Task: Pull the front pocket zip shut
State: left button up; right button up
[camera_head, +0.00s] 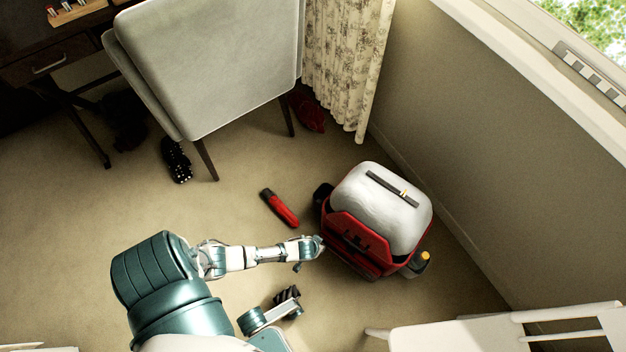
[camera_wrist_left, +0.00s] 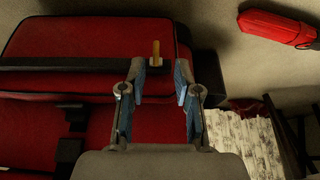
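The red suitcase (camera_head: 345,232) stands on the carpet with a pale top panel. In the left wrist view, the red front pocket (camera_wrist_left: 90,35) has a black zip band (camera_wrist_left: 70,64) across it. A tan zip pull (camera_wrist_left: 156,52) stands at the band's right end. My left gripper (camera_wrist_left: 159,72) is open, its blue-padded fingers on either side of the pull and apart from it. In the head view my left gripper (camera_head: 320,244) is at the suitcase's near left side. My right gripper (camera_head: 288,299) is low over the carpet, small and dark; its fingers are unclear.
A red and black object (camera_head: 280,208) lies on the carpet left of the suitcase. A yellow-capped bottle (camera_head: 421,262) sits at its right side. A grey chair (camera_head: 210,60) and desk stand behind, a white chair (camera_head: 500,335) front right. The wall is close on the right.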

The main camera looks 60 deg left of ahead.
pick_arm(q)
jog(key=v, duration=0.9)
jog(key=shift+s+r, duration=0.1)
